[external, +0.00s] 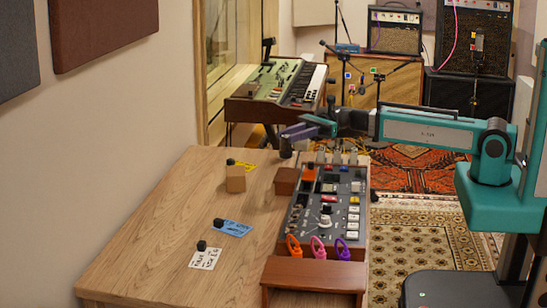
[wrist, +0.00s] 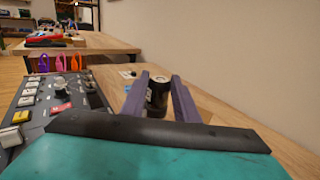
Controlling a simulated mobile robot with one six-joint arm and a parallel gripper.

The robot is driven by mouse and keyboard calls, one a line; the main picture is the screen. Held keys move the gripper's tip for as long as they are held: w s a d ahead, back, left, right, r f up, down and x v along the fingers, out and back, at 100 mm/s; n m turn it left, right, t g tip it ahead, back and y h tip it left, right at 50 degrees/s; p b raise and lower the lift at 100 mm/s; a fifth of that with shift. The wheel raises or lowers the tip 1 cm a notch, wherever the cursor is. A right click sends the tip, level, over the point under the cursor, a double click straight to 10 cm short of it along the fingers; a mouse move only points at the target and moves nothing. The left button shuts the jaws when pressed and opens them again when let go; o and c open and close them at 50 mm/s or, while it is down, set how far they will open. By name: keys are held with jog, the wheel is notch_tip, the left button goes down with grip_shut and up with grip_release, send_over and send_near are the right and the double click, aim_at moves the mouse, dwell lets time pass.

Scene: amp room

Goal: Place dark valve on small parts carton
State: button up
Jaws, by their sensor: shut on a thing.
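The dark valve (external: 286,147), a small black cylinder, is upright at the far end of the wooden table. My gripper (external: 291,136) is shut on it; in the wrist view the purple fingers stand on both sides of the valve (wrist: 157,97), which shows a pale marking on its side. I cannot tell whether its bottom touches the table. I cannot make out this box in the wrist view.
A darker red-brown block (external: 286,181) stands beside the mixer console (external: 328,205), close to the valve. Notes with small black knobs lie on the table: yellow (external: 242,166), blue (external: 233,229) and white (external: 205,259). The table's left and middle are mostly clear.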

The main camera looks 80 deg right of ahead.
jog(key=shift+w, duration=0.1)
send_over(238, 169)
jog(key=shift+f, duration=0.75)
dwell(0.5)
jog(key=shift+f, duration=1.75)
jog(key=shift+f, duration=0.15)
jog(key=o, duration=1.1)
jog(key=shift+c, duration=0.2)
jog(key=shift+r, duration=0.2)
